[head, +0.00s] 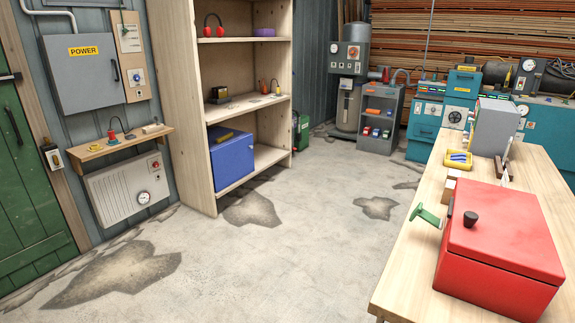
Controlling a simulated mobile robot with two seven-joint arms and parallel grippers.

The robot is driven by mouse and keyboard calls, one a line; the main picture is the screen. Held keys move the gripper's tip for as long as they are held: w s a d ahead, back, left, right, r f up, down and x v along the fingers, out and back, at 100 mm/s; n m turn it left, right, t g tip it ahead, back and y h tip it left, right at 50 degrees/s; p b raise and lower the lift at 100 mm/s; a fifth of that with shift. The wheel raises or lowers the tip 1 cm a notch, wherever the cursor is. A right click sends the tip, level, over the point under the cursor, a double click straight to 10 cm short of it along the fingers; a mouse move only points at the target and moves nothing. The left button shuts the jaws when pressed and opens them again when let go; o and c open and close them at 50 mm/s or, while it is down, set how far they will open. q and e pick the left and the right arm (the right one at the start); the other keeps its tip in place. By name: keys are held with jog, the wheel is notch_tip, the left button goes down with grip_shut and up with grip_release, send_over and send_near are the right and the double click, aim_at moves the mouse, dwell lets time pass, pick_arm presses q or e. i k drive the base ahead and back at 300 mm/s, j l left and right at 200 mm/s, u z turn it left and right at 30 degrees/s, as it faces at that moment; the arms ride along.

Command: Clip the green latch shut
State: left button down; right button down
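A green latch (427,217) sticks out to the left from the side of a red box (500,285) in the head view. The latch's plate stands away from the box wall, joined by a short pin. The red box sits on the wooden table (405,278) at the right, with its lid down and a black knob (470,218) on top. Neither of my grippers shows in this view.
Behind the red box on the table are a yellow tray (458,160) and a grey box (494,128). A tall wooden shelf (201,120) stands at the left. The concrete floor (310,250) between shelf and table is clear.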

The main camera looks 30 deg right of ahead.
aim_at(419, 211)
jog(key=i+z, duration=0.15)
jog(key=z, duration=0.3)
jog(key=i+z, duration=0.15)
jog(key=z, duration=0.3)
jog(key=i+j+z, duration=0.1)
jog(key=z, duration=0.35)
jog(key=i+z, duration=0.35)
jog(key=i+j+z, duration=0.1)
jog(key=z, duration=0.25)
jog(key=i+j+z, duration=0.2)
jog(key=z, duration=0.15)
